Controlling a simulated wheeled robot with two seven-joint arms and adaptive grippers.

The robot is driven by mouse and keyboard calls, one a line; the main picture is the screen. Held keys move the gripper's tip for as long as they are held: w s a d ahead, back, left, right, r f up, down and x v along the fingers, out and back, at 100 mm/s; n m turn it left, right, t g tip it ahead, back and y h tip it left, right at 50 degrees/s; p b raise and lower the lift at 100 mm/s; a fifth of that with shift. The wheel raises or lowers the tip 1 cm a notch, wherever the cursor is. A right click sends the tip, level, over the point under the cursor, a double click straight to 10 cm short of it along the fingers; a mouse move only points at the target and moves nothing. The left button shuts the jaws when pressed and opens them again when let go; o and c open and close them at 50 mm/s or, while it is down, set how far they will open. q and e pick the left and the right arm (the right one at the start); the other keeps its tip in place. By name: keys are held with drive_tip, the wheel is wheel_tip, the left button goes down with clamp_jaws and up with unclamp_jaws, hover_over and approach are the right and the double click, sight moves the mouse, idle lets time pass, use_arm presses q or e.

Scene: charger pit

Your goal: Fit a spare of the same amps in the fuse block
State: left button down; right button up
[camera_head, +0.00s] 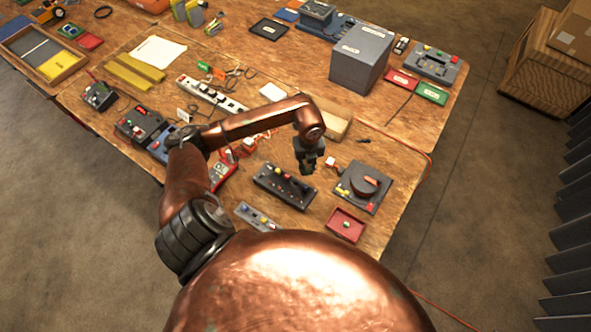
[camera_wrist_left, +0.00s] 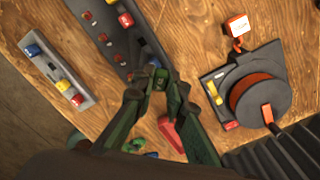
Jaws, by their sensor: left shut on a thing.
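A grey spare strip (camera_wrist_left: 50,66) holds blue, yellow and red fuses, with a gap between blue and yellow. My right gripper is out of view.
A dark box with a round rotary switch (camera_head: 364,184) stands right of the fuse block. A large grey box (camera_head: 360,58) stands farther back. A power strip (camera_head: 212,95), tools and other devices crowd the left and back.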

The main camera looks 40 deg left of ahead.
use_arm(q)
drive_tip(key=a+f+n+b, duration=0.1)
drive_tip(key=f+n, duration=0.1)
drive_tip(key=n, duration=0.1)
drive_tip(key=s+a+f+n+b, duration=0.1)
drive_tip(key=f+n, duration=0.2)
drive_tip(key=s+a+f+n+b, duration=0.1)
drive_tip(key=f+n, duration=0.1)
drive_tip(key=n, duration=0.1)
drive_tip(key=shift+a+f, duration=0.2)
drive_tip(key=shift+f, duration=0.1)
drive_tip(key=shift+f+b, duration=0.3)
drive_tip(key=shift+f, duration=0.25)
idle(0.3)
idle(0.4)
drive_tip(key=shift+p, duration=0.55)
idle(0.3)
idle(0.5)
